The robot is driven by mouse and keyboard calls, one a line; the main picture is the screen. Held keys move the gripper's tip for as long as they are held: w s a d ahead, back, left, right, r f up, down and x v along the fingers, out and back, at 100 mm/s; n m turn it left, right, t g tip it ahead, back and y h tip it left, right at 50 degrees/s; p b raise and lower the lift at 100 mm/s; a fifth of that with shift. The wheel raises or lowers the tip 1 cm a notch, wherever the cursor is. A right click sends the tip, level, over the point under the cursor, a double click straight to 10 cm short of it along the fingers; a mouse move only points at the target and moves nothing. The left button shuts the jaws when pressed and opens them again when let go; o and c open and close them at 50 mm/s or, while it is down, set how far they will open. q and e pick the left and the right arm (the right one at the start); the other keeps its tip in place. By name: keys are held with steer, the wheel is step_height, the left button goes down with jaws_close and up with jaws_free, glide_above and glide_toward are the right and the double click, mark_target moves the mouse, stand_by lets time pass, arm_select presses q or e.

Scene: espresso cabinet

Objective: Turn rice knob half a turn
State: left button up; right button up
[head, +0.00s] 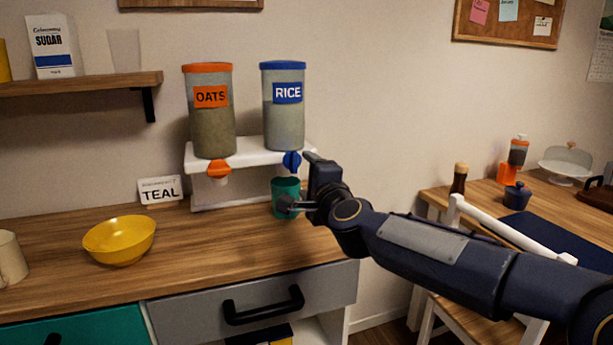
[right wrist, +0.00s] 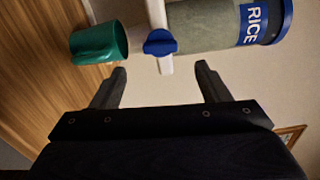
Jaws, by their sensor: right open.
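The rice dispenser (head: 284,115) has a blue lid and a blue RICE label, and stands on a white shelf stand (head: 250,152). Its blue knob (head: 291,161) is under the container at the front. In the right wrist view the knob (right wrist: 160,42) lies between and ahead of the fingertips, with no finger touching it. My right gripper (head: 297,180) is open and empty, its fingers (right wrist: 161,68) spread to either side of the knob's line. A teal cup (head: 284,186) stands under the rice knob, partly hidden by my gripper; the right wrist view also shows it (right wrist: 92,44). My left gripper is out of view.
The oats dispenser (head: 209,125) with its orange knob (head: 218,169) stands to the left on the same stand. Counter in front of the stand is mostly clear.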

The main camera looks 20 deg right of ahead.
mark_target(296, 155)
steer(key=shift+r, duration=0.1)
steer(key=shift+c, duration=1.3)
steer(key=n+p, duration=0.2)
steer(key=p, duration=0.1)
steer(key=r+n+p, duration=0.1)
steer(key=n+p, duration=0.1)
steer(key=d+n+h+p, duration=0.1)
steer(key=n+p, duration=0.1)
steer(key=p, duration=0.1)
steer(key=shift+w+r+p, duration=0.3)
steer(key=shift+r, duration=0.05)
steer(key=c, duration=0.5)
steer(key=w+n+p, duration=0.2)
steer(key=n+p, duration=0.1)
steer(key=n, duration=0.1)
steer(key=w+n+p, duration=0.2)
steer(key=n+p, duration=0.1)
steer(key=n, duration=0.1)
steer(key=w+a+n+y+p, duration=0.1)
steer(key=w+n+p, duration=0.1)
steer(key=n+p, duration=0.2)
steer(key=shift+w+a+r, duration=0.1)
steer(key=shift+w, duration=0.15)
jaws_close()
